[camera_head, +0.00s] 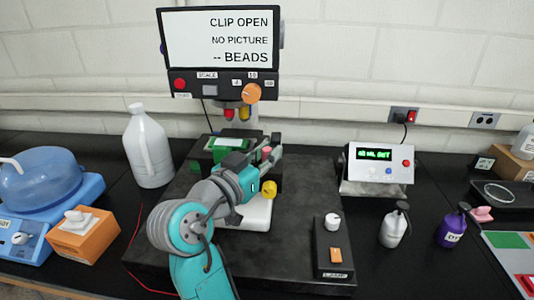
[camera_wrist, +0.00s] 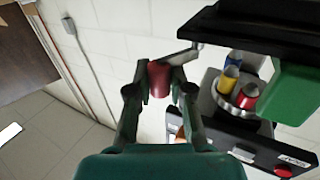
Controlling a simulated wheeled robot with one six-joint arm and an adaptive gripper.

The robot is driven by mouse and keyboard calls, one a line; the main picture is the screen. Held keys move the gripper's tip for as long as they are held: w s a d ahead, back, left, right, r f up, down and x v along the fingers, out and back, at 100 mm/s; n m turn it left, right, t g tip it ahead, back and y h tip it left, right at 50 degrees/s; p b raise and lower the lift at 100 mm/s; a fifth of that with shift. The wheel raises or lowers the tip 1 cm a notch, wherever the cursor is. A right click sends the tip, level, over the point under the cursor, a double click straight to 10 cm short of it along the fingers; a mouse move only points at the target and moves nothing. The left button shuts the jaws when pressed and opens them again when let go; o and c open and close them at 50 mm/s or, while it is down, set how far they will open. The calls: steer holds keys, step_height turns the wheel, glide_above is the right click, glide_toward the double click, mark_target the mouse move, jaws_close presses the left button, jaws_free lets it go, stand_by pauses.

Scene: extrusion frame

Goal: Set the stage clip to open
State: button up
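The stage clip's lever is a thin metal bar (camera_wrist: 175,57) with a red knob (camera_wrist: 159,80) at its end, seen in the wrist view. In the head view the knob (camera_head: 266,152) shows pinkish beside the stage. My gripper (camera_wrist: 160,82) has one fingertip on each side of the knob, close against it, and looks shut on it. In the head view my gripper (camera_head: 267,150) is at the right of the stage. The screen (camera_head: 220,38) reads "CLIP OPEN", "NO PICTURE" and "-- BEADS". A green part (camera_wrist: 292,90) shows by the black stage (camera_wrist: 262,32).
Red and yellow objectives (camera_wrist: 244,96) are close to the stage. An orange knob (camera_head: 252,93) is on the panel under the screen. A lamp box (camera_head: 333,250), a green-display box (camera_head: 380,165) and small bottles (camera_head: 393,230) stand right. A white jug (camera_head: 148,150) stands left.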

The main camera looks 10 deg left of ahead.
steer(key=o, duration=0.3)
steer(key=shift+s, duration=0.1)
steer(key=v, duration=1.1)
steer(key=shift+s+a, duration=0.2)
steer(key=shift+s, duration=0.15)
